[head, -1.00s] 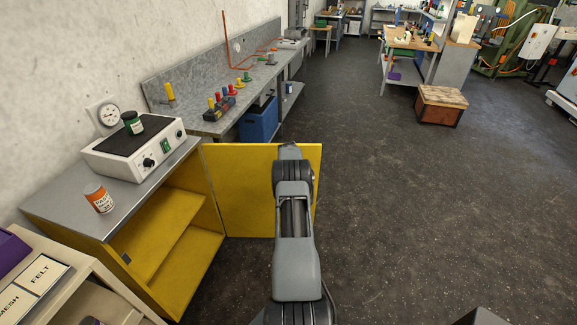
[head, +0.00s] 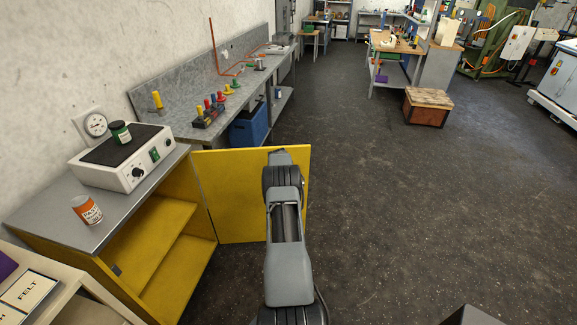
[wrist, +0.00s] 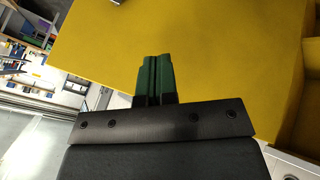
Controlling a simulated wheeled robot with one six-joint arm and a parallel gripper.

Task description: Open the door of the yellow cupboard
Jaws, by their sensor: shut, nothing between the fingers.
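The yellow cupboard (head: 188,205) stands at the left with a grey top. Its door (head: 228,200) is swung wide open, sticking out to the right of the cupboard's far side, and the yellow shelf (head: 150,245) inside is in plain view. In the wrist view the door's yellow panel (wrist: 215,60) fills most of the picture. My gripper (wrist: 155,58) is in front of that panel, its green fingers shut together with nothing between them. I cannot tell whether the fingertips touch the panel. In the head view my arm covers part of the door, and the gripper is hidden.
A white device (head: 122,157) with a green-labelled jar (head: 120,132) and an orange-labelled can (head: 86,210) stand on the cupboard's top. A grey workbench (head: 190,118) runs along the wall behind. A wooden-topped box (head: 428,106) stands farther right. The dark floor to the right is clear.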

